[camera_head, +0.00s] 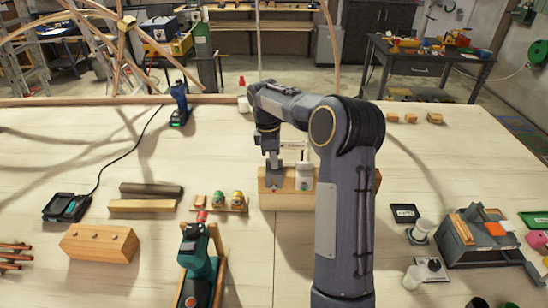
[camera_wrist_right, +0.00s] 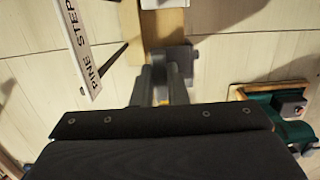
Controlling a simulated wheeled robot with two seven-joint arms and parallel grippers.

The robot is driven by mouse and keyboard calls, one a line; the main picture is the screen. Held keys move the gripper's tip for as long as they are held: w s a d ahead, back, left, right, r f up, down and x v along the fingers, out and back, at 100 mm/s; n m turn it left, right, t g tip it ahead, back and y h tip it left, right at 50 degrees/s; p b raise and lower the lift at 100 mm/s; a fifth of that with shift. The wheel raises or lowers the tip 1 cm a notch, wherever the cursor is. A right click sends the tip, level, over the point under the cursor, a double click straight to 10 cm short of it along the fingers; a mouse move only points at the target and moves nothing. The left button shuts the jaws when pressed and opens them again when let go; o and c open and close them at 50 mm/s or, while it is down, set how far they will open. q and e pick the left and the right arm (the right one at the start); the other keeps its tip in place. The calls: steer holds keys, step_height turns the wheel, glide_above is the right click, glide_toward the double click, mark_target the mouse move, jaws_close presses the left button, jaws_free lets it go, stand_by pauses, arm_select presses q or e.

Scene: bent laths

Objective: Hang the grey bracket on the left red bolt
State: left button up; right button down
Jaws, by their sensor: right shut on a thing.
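My right gripper (camera_head: 272,160) points down at the left part of a low wooden block (camera_head: 285,202) in the middle of the table. It is shut on the grey bracket (camera_head: 275,177), which hangs in front of the block's face. In the right wrist view, the fingers (camera_wrist_right: 160,88) hold the bracket (camera_wrist_right: 176,56) close to the wood (camera_wrist_right: 165,24). A small reddish spot shows low on the bracket; whether the left red bolt passes through it I cannot tell. A second pale grey piece (camera_head: 304,178) is on the block to the right. My left gripper is out of view.
A small rack with green and yellow items (camera_head: 237,198) stands just left of the block. A green power tool (camera_head: 196,262) is nearer the front. A holed wooden block (camera_head: 98,243) lies at left. My right arm hides the block's right part. Bare table lies front of the block.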

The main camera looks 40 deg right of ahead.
steer(key=shift+f+b, duration=0.55)
steer(key=shift+f, duration=0.45)
steer(key=c, duration=1.4)
jaws_free()
steer(key=shift+o, duration=0.2)
step_height(320, 180, up, 3)
steer(key=p, duration=0.2)
steer(key=shift+s+a+p, duration=0.1)
steer(key=shift+p, duration=0.25)
steer(key=shift+r, duration=2.3)
